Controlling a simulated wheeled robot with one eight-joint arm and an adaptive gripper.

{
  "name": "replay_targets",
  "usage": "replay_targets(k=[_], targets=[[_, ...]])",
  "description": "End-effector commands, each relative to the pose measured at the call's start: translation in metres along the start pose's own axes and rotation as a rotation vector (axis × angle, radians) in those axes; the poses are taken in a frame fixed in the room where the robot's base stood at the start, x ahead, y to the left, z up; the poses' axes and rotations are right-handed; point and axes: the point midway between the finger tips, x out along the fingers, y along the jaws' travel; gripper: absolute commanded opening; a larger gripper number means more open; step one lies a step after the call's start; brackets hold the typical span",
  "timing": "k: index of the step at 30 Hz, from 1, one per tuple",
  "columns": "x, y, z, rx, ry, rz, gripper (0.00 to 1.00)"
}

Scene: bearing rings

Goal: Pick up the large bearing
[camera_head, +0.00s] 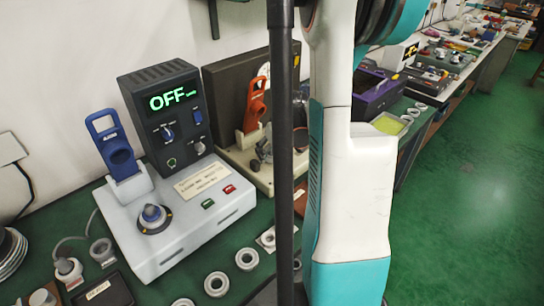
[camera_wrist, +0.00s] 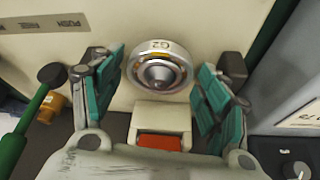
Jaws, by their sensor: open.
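Several pale metal bearing rings lie flat on the dark green bench in the head view. A big-looking ring (camera_head: 216,284) is near the front, with another ring (camera_head: 247,259) up and right of it and one (camera_head: 182,302) cut by the bottom edge. I cannot tell surely which is the large bearing. In the wrist view my gripper (camera_wrist: 161,72) is open, its teal pads apart with nothing held. My gripper is not seen in the head view.
A white console (camera_head: 176,255) with an "OFF" display stands left of the rings. A brown-backed fixture (camera_head: 222,92) with an orange part stands behind. My arm and a dark pole hide the bench's middle. Green floor (camera_head: 470,200) is clear at right.

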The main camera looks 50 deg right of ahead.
Motion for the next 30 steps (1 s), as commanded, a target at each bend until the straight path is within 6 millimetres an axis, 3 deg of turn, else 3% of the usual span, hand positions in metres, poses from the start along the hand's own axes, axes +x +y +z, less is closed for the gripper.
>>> replay_targets(k=[1,7,9,20,26,30], targets=[[-0.001,0.0,0.0,0.0,0.0,0.0,0.69],[-0.001,0.0,0.0,0.0,0.0,0.0,0.24],[-0.001,0.0,0.0,0.0,0.0,0.0,0.18],[-0.008,0.0,-0.003,0.0,0.0,0.0,0.18],[-0.032,0.0,-0.013,0.0,0.0,0.0,0.18],[-0.062,0.0,-0.025,0.0,0.0,0.0,0.18]])
